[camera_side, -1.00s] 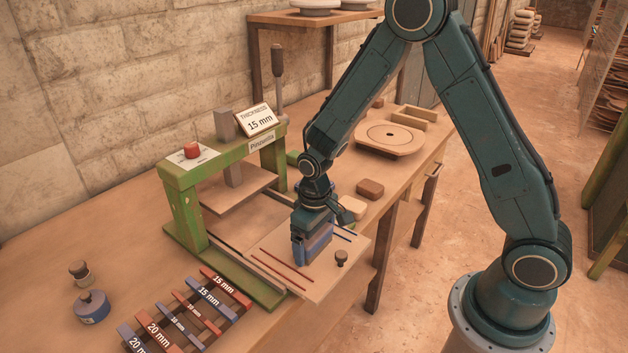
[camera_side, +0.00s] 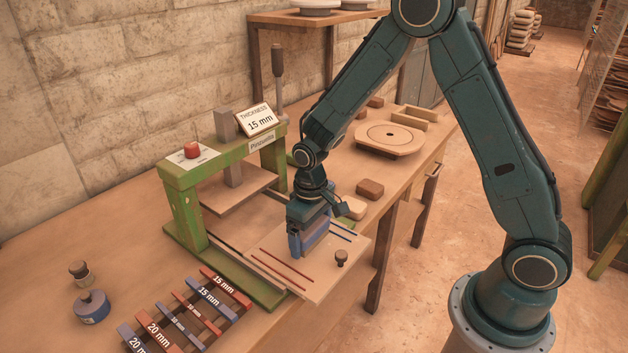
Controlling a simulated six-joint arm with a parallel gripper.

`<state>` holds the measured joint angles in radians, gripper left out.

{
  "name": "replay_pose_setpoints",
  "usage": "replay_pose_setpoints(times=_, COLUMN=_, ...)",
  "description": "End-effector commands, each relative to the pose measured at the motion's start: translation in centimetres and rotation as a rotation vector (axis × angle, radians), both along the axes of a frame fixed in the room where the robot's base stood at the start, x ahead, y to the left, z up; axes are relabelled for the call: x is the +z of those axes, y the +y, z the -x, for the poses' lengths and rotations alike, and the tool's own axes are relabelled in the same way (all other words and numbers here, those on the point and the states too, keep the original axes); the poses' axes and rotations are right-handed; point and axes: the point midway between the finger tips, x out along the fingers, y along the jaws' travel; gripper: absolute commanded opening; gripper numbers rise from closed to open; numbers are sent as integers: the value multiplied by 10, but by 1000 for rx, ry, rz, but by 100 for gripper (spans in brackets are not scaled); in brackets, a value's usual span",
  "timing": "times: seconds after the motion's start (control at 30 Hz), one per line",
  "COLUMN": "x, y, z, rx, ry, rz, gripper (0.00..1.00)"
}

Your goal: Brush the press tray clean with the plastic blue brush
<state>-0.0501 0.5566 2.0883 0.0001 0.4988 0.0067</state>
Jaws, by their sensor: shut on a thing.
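The press tray (camera_side: 318,285) is a flat wooden plate with a small dark knob (camera_side: 341,257) near its front right edge, red lines on its left part and blue lines on its right part. It sticks out in front of the green press (camera_side: 185,205). My gripper (camera_side: 308,245) points down over the middle of the tray, shut on the blue brush (camera_side: 317,238).
Red and blue thickness strips (camera_side: 190,310) lie at the front left. Two round knobbed tools (camera_side: 92,307) stand left of them. Blocks (camera_side: 370,189) and a round wooden plate (camera_side: 389,138) lie behind the tray. A "15 mm" sign (camera_side: 257,120) stands on the press.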

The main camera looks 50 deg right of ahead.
Motion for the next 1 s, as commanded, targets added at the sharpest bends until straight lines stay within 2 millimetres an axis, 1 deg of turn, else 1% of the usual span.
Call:
replay_pose_setpoints(times=0.03, x=7, y=0, z=-1, rx=0, ry=-5, rz=0, gripper=69)
replay_pose_setpoints(times=0.6, x=56, y=0, z=-1, rx=0, ry=-5, rz=0, gripper=69)
replay_pose_setpoints(times=0.73, x=62, y=0, z=0, rx=0, ry=-3, rz=0, gripper=69)
replay_pose_setpoints(times=1.0, x=63, y=0, z=0, rx=0, ry=-3, rz=0, gripper=69)
